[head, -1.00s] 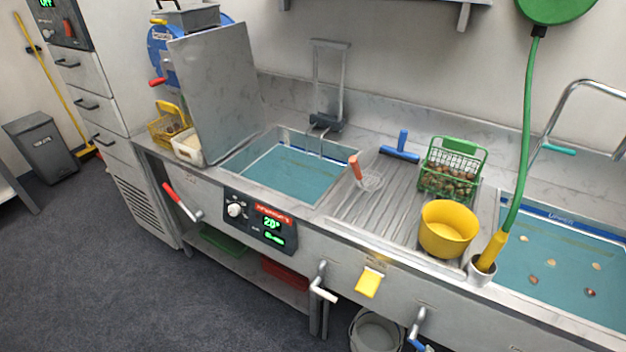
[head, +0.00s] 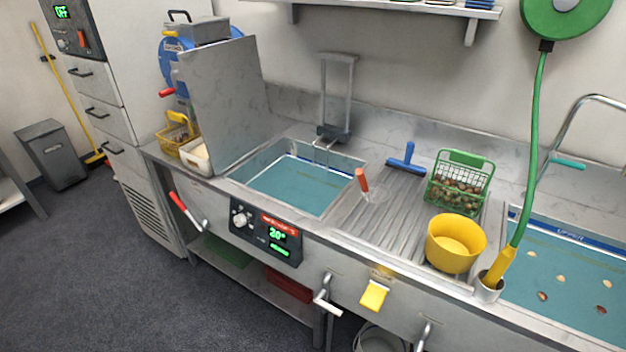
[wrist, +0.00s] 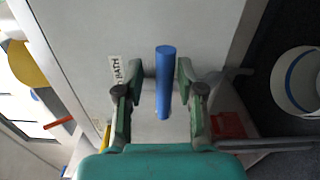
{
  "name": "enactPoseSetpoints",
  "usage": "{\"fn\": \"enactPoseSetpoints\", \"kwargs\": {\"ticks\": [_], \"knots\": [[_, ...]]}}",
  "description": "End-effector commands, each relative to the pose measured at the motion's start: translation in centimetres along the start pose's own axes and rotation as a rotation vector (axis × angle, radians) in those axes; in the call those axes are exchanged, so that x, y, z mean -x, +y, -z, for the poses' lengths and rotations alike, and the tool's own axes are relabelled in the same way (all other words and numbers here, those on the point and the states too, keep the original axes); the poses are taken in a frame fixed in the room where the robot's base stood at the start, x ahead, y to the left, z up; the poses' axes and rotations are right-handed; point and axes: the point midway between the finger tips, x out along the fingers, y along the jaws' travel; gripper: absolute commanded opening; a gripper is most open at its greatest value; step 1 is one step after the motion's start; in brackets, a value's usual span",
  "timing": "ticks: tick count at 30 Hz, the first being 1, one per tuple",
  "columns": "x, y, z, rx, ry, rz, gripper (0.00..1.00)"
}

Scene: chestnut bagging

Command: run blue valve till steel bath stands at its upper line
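The blue valve handle (wrist: 165,80) stands between the two fingers of my gripper (wrist: 160,95) in the wrist view, with a gap showing on each side. My gripper is open and not in the head view. The valve's grey stem (head: 424,334) shows at the head view's bottom edge; its blue end is cut off. The right bath (head: 555,310) has a blue band marked UPPER, with the water below the band and several chestnuts in it. The left steel bath (head: 250,168) holds teal water below its rim. I cannot tell which bath is meant.
A yellow bowl (head: 455,243) and a green basket of chestnuts (head: 460,182) stand on the ribbed drainboard. A bucket (wrist: 300,82) stands on the floor beside the handle.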

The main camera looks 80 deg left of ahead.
Motion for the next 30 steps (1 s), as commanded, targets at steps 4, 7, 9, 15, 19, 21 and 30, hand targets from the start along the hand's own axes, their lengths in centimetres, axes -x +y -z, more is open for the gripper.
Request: {"fn": "enactPoseSetpoints", "kwargs": {"ticks": [4,7,9,15,19,21,30], "knots": [[0.0,-0.1,0.0,-0.001,0.000,0.002,0.62],[0.1,-0.1,0.0,-0.002,0.000,0.003,0.62],[0.1,-0.2,0.0,-0.002,-0.001,0.003,0.62],[0.1,-0.2,0.0,-0.002,-0.001,0.004,0.62],[0.6,-0.3,0.0,-0.002,-0.001,0.006,0.62],[1.3,-0.3,0.0,-0.002,-0.001,0.005,0.62],[4.3,-0.3,0.0,-0.003,-0.001,0.005,0.62]]}}
